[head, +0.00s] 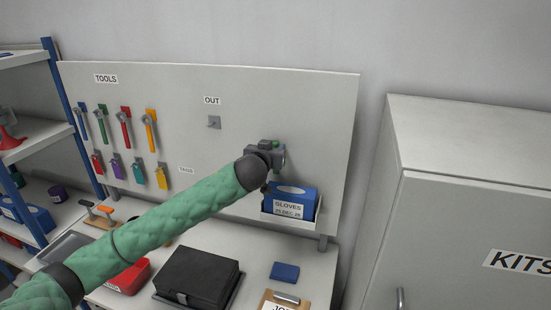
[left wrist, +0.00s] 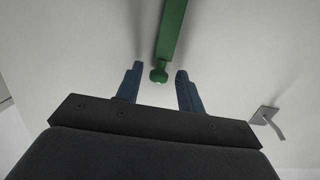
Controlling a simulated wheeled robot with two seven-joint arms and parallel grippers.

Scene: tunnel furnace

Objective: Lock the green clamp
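A green bar with a rounded knob at its end, seemingly the green clamp (left wrist: 170,35), shows in the left wrist view. Its knob lies between the two fingers of my left gripper (left wrist: 155,75), with a visible gap on each side. The gripper is open. In the head view my left gripper (head: 270,150) is in front of the white board, above the gloves box. A small bit of green shows beside it, and the rest of the clamp is hidden there. My right gripper is not in view.
Coloured tools (head: 125,125) and tags hang on the board (head: 320,110) at left. A hook (head: 214,122) under the OUT label is empty. The gloves box (head: 290,203) sits below my gripper. A black case (head: 197,275) lies on the bench. A KITS cabinet (head: 470,210) stands at right.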

